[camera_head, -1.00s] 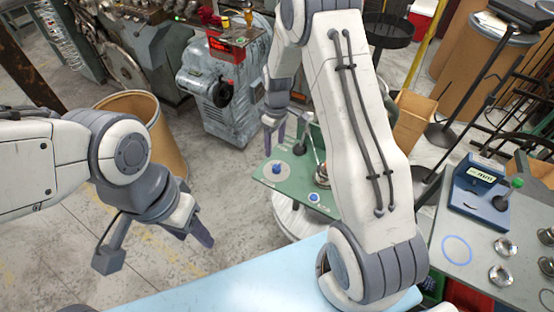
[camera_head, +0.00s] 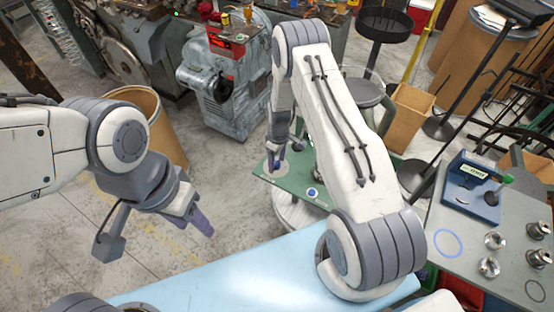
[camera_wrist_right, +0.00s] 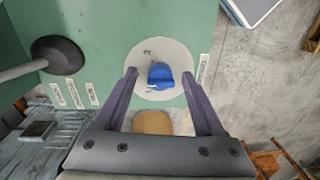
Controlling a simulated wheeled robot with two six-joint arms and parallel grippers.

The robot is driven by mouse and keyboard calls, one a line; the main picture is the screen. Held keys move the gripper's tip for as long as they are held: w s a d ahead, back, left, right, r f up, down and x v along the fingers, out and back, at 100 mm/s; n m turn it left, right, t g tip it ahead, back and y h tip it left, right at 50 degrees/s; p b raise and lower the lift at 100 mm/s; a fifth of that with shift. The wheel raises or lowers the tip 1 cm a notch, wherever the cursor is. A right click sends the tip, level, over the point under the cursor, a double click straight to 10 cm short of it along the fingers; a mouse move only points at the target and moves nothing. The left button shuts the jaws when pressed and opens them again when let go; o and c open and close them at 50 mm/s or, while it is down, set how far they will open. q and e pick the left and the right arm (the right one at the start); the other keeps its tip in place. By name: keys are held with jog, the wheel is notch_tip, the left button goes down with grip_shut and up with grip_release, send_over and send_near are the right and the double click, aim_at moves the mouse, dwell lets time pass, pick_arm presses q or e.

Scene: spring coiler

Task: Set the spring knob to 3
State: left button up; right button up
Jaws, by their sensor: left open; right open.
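The blue spring knob (camera_wrist_right: 160,75) sits on a pale round dial disc (camera_wrist_right: 176,55) on a green panel (camera_head: 308,189). In the right wrist view my right gripper (camera_wrist_right: 159,73) is open. Its two fingers stand on either side of the knob, with visible gaps, and the knob lies between the fingertips. In the head view my right gripper (camera_head: 284,152) is at the panel's left part and partly covers the knob. My left gripper (camera_head: 196,215) is open, empty and away from the panel, above the floor.
A black round base with a grey rod (camera_wrist_right: 58,55) and several white labels (camera_wrist_right: 74,94) are on the panel. A second blue button (camera_head: 313,192) is near its front edge. A pale blue surface (camera_head: 250,270) lies in front. A grey table (camera_head: 470,240) with metal parts stands at right.

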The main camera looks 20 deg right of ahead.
grip_shut()
jog(key=shift+m+b, duration=0.3)
dwell(0.6)
jog(key=shift+f+m+b, duration=0.1)
jog(key=shift+m+b, duration=0.8)
jog(key=shift+m, duration=0.2)
jog(key=m+b, duration=0.1)
jog(key=m, duration=0.1)
jog(key=shift+m, duration=0.4)
jog(key=m+b, duration=0.1)
jog(key=m, duration=0.2)
jog(key=shift+t, duration=0.3)
jog(key=shift+a+m+b, duration=0.1)
jog(key=shift+m+b, duration=0.35)
jog(key=shift+m, duration=1.15)
